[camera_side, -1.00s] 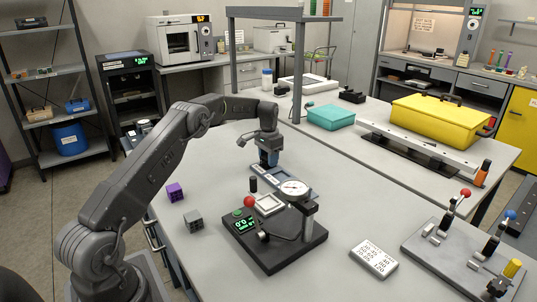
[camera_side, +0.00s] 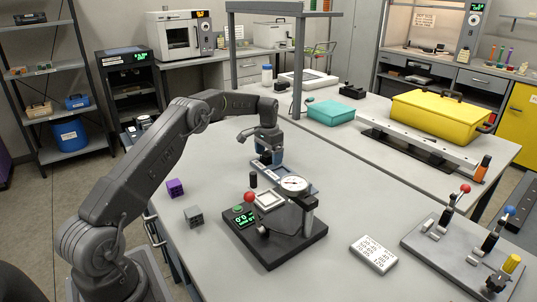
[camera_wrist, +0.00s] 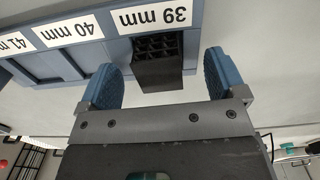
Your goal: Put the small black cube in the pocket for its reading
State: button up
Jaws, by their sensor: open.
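The small black cube (camera_wrist: 158,70), with a lattice of openings on one face, sits at the pocket labelled 39 mm in the wrist view. It stands out past the edge of the blue pocket tray (camera_wrist: 62,42). I cannot tell if it is fully seated. My gripper (camera_wrist: 162,80) is open, with one blue finger on each side of the cube and visible gaps. In the side view my gripper (camera_side: 268,157) is low over the far end of the tray (camera_side: 298,182), and the cube is hidden there.
The dial gauge stand (camera_side: 285,238) with a green display stands close in front of the tray. A purple cube (camera_side: 175,187) and a grey cube (camera_side: 193,215) lie left. A white card (camera_side: 374,254) and a lever panel (camera_side: 460,250) are right.

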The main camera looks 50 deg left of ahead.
aim_at(269, 153)
jog(key=shift+o, duration=0.5)
jog(key=shift+r, duration=2.5)
jog(key=shift+r, duration=0.1)
notch_tip(269, 153, up, 7)
jog(key=shift+r, duration=0.2)
